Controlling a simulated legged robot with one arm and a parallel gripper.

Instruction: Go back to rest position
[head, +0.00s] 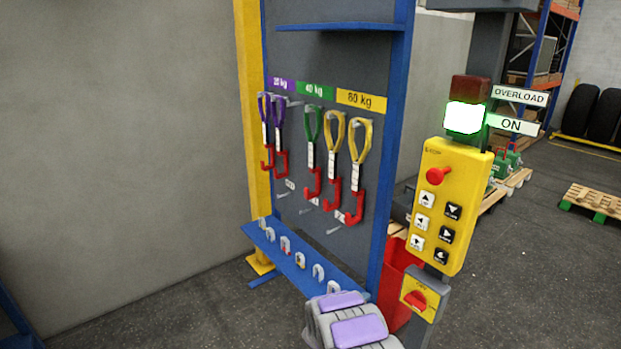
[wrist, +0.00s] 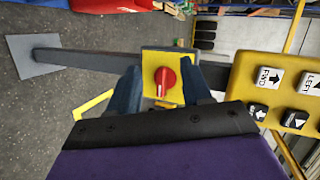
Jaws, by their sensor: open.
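My gripper (wrist: 163,88) shows in the wrist view with its two dark blue fingers apart and nothing held between them. A red rotary switch (wrist: 165,79) on a yellow plate appears beyond and between the fingertips; how far off it is I cannot tell. The same red switch (head: 415,300) sits low on the grey post in the head view. My purple and grey arm parts reach in at the bottom of the head view, and the fingers are not clear there.
A yellow control box (head: 450,205) with arrow buttons and a red knob stands above the switch. The green ON lamp (head: 465,118) is lit. Purple, green and yellow slings (head: 335,160) hang on a rack with a blue shelf (head: 290,255).

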